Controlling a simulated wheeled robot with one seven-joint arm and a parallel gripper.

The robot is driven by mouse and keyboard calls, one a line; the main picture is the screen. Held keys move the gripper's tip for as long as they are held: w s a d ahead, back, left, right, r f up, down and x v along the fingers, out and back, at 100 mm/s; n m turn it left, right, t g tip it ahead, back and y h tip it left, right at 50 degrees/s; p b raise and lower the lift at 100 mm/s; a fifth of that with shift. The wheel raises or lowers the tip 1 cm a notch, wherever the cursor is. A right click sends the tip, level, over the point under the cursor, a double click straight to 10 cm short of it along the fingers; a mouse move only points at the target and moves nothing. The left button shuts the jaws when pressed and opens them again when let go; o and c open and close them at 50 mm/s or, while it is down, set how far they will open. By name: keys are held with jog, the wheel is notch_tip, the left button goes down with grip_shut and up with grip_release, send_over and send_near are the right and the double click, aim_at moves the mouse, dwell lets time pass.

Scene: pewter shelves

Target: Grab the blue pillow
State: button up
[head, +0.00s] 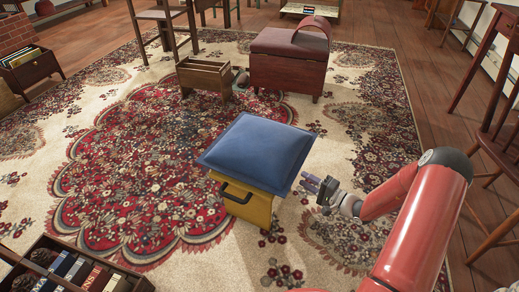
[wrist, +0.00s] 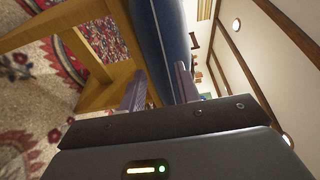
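The blue pillow (head: 258,150) lies flat on top of a yellow box-like stand (head: 245,203) with a dark handle on its side. My gripper (head: 312,183) is at the pillow's right edge, low and level with it. In the wrist view the pillow (wrist: 163,40) reaches down between my two fingers (wrist: 158,88), which stand apart on either side of its edge. I cannot see a firm squeeze on the cloth. The pillow's far side is hidden in the wrist view.
A red-brown chest (head: 288,65) and a wooden crate (head: 205,78) stand behind the pillow. A box of books (head: 75,270) is at the lower left. Wooden chairs (head: 495,150) line the right. The patterned rug around the stand is mostly clear.

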aim_at(292, 171)
jog(key=x, duration=0.6)
jog(key=shift+a+r, duration=0.1)
jog(key=shift+a, duration=0.3)
grip_shut()
